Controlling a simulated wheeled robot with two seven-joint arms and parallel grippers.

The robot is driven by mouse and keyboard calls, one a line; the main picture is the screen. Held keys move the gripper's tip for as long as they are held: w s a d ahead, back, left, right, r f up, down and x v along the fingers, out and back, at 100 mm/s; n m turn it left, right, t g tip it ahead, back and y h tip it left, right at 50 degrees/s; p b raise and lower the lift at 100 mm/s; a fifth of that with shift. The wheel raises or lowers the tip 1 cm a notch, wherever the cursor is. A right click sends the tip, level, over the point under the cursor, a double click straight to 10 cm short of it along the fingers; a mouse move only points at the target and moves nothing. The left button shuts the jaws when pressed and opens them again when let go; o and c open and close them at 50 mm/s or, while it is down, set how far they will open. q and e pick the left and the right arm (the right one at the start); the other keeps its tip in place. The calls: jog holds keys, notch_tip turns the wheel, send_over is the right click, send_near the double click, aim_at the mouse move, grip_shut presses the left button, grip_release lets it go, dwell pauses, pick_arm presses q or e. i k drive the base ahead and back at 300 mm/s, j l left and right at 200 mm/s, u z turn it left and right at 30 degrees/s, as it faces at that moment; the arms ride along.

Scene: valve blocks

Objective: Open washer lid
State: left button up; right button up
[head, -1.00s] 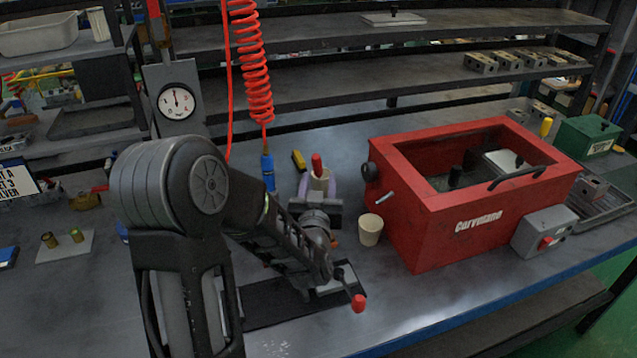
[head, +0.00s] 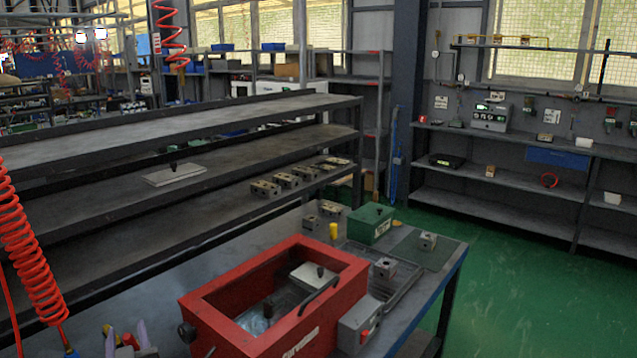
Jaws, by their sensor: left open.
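The red washer (head: 205,313) stands on the bench at the bottom centre, its lower front cut off by the picture edge. Its inside shows through the top. A black bar handle (head: 318,297) spans the front right part of the top. I cannot tell whether a clear lid lies there. A grey block with a black knob (head: 313,276) shows inside. My left gripper (head: 125,341) is at the bottom left edge, left of the washer and apart from it. Its two pale purple fingers are open, with a small red-topped thing between them in the picture. My right gripper is not in view.
A grey switch box (head: 360,322) is on the washer's right front. A green box (head: 370,223) and small metal blocks stand behind it to the right. A red coiled hose (head: 28,245) hangs at the left. Dark shelves (head: 240,115) run behind the bench. Green floor (head: 520,270) is clear to the right.

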aim_at(242, 341)
jog(key=k+l, duration=0.8)
